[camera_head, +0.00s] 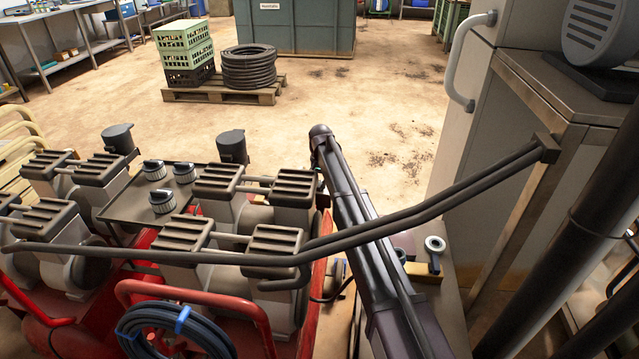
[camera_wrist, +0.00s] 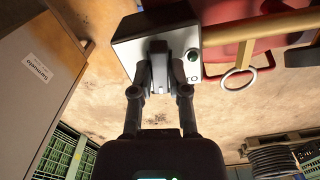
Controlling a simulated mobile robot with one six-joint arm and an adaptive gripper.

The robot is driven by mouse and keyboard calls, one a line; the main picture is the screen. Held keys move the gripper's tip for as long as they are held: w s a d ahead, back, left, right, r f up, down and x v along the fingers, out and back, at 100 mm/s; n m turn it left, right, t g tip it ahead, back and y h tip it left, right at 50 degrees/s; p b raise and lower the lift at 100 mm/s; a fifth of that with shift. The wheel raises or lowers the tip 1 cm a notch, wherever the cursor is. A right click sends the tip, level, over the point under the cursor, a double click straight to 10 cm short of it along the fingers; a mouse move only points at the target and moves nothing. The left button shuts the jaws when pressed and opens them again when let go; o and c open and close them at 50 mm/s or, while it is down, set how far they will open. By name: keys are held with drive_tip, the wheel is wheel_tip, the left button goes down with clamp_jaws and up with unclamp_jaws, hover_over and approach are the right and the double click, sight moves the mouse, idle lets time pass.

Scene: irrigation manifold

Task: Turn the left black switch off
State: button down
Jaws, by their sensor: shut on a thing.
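In the wrist view, a pale grey box (camera_wrist: 128,48) carries a black switch lever (camera_wrist: 158,68). My gripper (camera_wrist: 159,88) has one finger on each side of the lever and is shut on it. The fingers hide parts of the lever's sides, and its exact turn angle is hard to tell. A small round dark knob (camera_wrist: 193,55) sits to the right on the same box face, above partly hidden lettering. In the head view neither my gripper nor this switch can be made out.
In the wrist view, a tan bar (camera_wrist: 250,30) and a metal ring (camera_wrist: 238,78) are right of the box. The head view shows a red-framed manifold with grey valve blocks (camera_head: 275,240), a blue hose coil (camera_head: 170,335) and a cabinet (camera_head: 500,140) at right.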

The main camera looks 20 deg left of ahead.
drive_tip(key=shift+s+m, duration=0.15)
drive_tip(key=shift+m, duration=1.75)
drive_tip(key=c, duration=0.6)
unclamp_jaws()
drive_tip(key=shift+r, duration=0.1)
